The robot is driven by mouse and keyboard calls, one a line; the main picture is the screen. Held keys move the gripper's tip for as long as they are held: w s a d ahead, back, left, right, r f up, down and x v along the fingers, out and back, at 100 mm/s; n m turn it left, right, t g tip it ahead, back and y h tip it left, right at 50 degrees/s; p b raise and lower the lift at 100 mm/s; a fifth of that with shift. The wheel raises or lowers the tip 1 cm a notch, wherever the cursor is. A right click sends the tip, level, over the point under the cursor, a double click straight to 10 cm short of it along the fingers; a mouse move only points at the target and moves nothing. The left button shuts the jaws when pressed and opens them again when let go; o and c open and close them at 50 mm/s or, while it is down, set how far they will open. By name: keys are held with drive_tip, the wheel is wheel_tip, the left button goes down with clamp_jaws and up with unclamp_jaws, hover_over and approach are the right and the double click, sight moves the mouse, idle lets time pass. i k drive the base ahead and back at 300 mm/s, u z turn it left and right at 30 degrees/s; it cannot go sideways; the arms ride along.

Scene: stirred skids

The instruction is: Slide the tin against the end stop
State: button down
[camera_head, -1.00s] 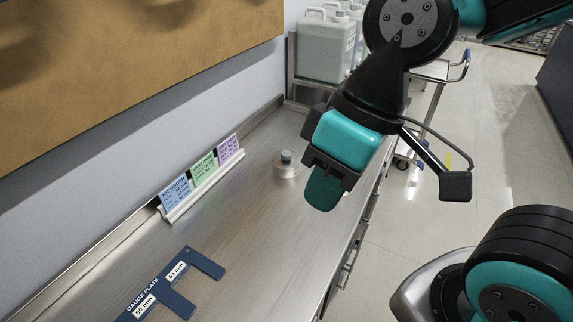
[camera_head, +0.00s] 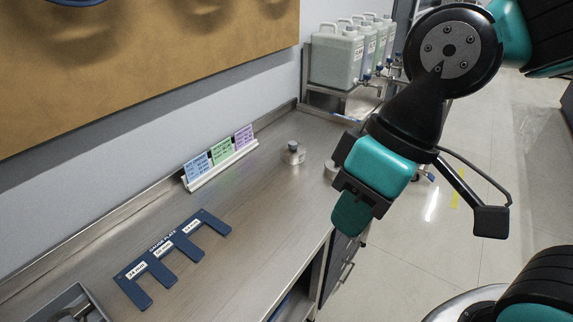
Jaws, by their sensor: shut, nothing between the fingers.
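A small round silvery object with a dark knob on top (camera_head: 292,154) stands upright on the steel counter (camera_head: 255,215) towards its far end. A second pale round object (camera_head: 331,171) shows at the counter's front edge, partly hidden behind my gripper. I cannot tell whether either one is the tin. I cannot make out an end stop. My gripper (camera_head: 351,214) points down in front of the counter's front edge in the picture, its teal fingers together and empty.
A blue gauge plate (camera_head: 177,248) with slots lies on the counter. A holder with coloured cards (camera_head: 221,163) stands along the wall. A grey tray (camera_head: 72,303) is at lower left. Several jugs (camera_head: 337,57) stand on a rack beyond the far end. The counter's middle is clear.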

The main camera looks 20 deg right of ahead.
sight(292, 162)
drive_tip(key=z, duration=0.45)
drive_tip(key=i, duration=1.05)
drive_tip(key=u, duration=0.6)
